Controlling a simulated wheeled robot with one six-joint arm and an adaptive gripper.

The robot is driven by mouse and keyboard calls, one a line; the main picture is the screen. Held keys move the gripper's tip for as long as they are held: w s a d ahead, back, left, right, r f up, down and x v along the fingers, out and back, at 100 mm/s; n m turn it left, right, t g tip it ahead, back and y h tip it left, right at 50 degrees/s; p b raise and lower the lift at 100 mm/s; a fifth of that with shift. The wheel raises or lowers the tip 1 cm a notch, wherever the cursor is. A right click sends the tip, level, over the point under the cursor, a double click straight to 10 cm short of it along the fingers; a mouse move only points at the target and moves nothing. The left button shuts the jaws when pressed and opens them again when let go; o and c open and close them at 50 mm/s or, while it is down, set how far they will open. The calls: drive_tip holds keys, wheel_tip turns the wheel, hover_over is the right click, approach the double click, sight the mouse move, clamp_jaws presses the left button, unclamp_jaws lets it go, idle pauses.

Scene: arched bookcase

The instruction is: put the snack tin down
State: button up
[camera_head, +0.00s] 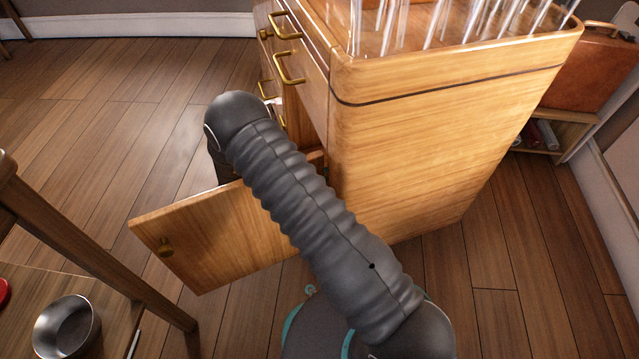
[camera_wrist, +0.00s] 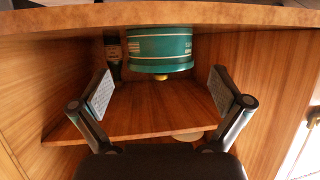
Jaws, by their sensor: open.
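The wrist view seems to be upside down. In the head view my arm hides the gripper, and the tin does not show.
A dark bottle (camera_wrist: 113,48) is beside the tin, close to it. The cabinet door (camera_head: 200,240) hangs open below my arm; the cabinet (camera_head: 420,150) carries glassware (camera_head: 430,22). A table (camera_head: 95,265) with a metal bowl (camera_head: 67,327) is at lower left.

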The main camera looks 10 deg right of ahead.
drive_tip(key=shift+v, duration=2.75)
